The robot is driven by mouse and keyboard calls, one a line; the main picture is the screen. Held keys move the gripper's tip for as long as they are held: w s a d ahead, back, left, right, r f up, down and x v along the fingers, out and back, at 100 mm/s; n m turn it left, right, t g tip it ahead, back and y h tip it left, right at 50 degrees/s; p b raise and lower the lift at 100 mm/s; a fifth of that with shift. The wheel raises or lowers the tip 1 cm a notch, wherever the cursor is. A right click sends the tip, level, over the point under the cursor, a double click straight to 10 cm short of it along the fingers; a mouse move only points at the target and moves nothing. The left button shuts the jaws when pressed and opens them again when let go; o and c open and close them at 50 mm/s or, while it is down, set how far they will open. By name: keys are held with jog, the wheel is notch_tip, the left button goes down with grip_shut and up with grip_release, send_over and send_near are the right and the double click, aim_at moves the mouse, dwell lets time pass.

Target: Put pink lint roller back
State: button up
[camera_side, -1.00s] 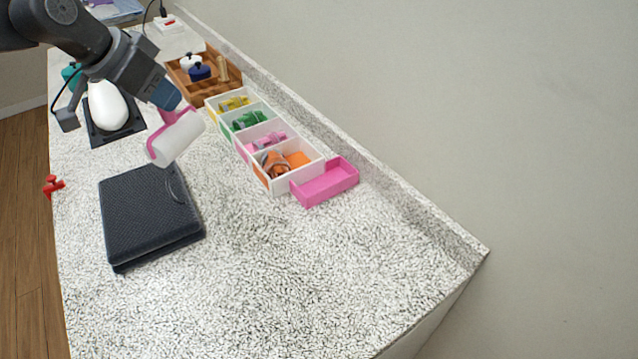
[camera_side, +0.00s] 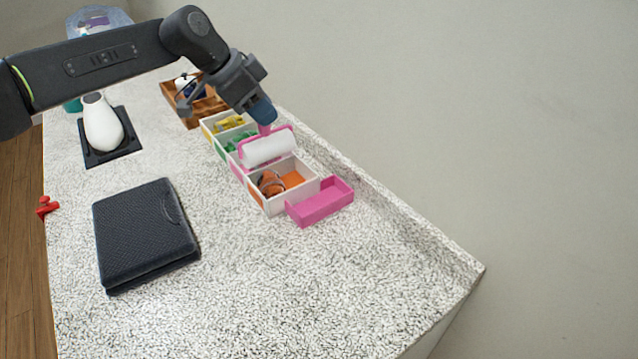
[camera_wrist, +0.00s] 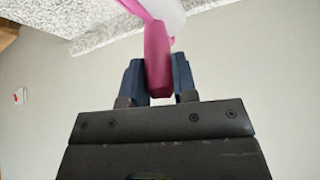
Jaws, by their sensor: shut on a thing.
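The pink lint roller (camera_side: 268,149) has a white roll in a pink frame. In the side view my gripper (camera_side: 264,120) is shut on its pink handle, with the roll hanging below, over or in the pink-marked compartment; I cannot tell whether it touches. In the wrist view the pink handle (camera_wrist: 157,60) is between the two blue fingers of my gripper (camera_wrist: 158,80), and part of the white roll shows at the top edge. The divided white organizer (camera_side: 284,206) has yellow, green, pink and orange sections. The roller hides most of the pink section's contents.
An empty pink tray (camera_side: 320,204) stands against the organizer's near end. A dark case (camera_side: 145,235) lies left of it. A white vase-like object (camera_side: 102,124) stands on a black mat. A wooden tray (camera_side: 190,118) is behind. The front counter is clear.

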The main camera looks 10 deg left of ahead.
jog(key=d+f, duration=1)
jog(key=shift+s, duration=0.45)
jog(key=shift+f, duration=0.15)
jog(key=o, duration=0.9)
jog(key=v, duration=1.2)
jog(key=shift+r, duration=0.2)
jog(key=shift+w, duration=0.1)
